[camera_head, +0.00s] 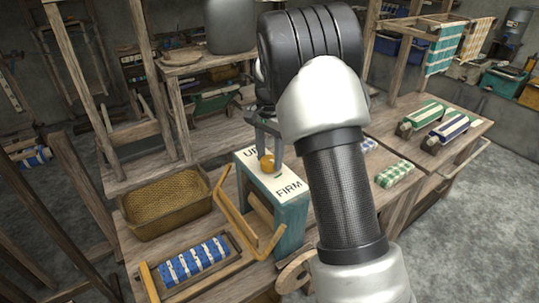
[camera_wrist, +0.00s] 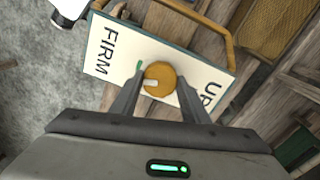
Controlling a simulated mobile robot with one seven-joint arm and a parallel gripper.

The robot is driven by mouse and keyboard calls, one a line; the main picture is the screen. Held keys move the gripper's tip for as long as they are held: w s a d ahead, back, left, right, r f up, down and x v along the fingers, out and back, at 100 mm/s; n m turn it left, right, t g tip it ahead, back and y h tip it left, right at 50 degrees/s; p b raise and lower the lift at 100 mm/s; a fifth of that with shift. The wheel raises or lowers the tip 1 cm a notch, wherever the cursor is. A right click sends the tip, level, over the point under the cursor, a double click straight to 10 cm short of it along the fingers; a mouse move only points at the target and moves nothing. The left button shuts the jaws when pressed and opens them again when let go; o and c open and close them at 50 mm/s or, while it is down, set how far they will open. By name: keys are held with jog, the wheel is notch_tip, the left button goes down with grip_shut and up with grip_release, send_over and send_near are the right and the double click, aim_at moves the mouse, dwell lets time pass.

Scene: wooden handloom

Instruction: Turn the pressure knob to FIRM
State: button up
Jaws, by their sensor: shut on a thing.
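The pressure knob (camera_head: 267,163) is a round orange-yellow knob on the white top plate of a teal box (camera_head: 290,222). The plate reads FIRM (camera_head: 289,190) at the near side and UP at the far side, partly covered by my gripper. My gripper (camera_head: 268,151) points down with its two fingers on either side of the knob, shut on it. In the wrist view the knob (camera_wrist: 159,74) sits between the fingertips. A pale mark shows on its lower left, and a small green mark on the plate lies toward FIRM (camera_wrist: 106,52).
A wooden frame bar (camera_head: 237,222) stands out from the box's left side. A woven basket (camera_head: 167,226) and a blue-white cloth roll (camera_head: 195,262) lie on the bench to the left. Cloth rolls (camera_head: 448,130) lie on a right-hand bench. My arm hides part of the bench.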

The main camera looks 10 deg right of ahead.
aim_at(270, 160)
jog(key=shift+m, duration=0.6)
jog(key=o, duration=1.1)
jog(key=shift+c, duration=0.2)
notch_tip(270, 160, up, 18)
jog(key=shift+f, duration=0.25)
jog(key=shift+s+r, duration=0.1)
jog(key=s+d+r+n+t, duration=0.1)
jog(key=s+r+n+t, duration=0.15)
jog(key=s+r, duration=0.45)
jog(key=s+f+n+t, duration=0.1)
jog(key=s+f+n, duration=0.3)
jog(key=s, duration=0.8)
jog(key=s+f+n+t, duration=0.2)
jog(key=s+f+n, duration=0.2)
jog(key=s, duration=0.8)
jog(key=shift+a+n, duration=0.4)
jog(key=shift+n, duration=0.15)
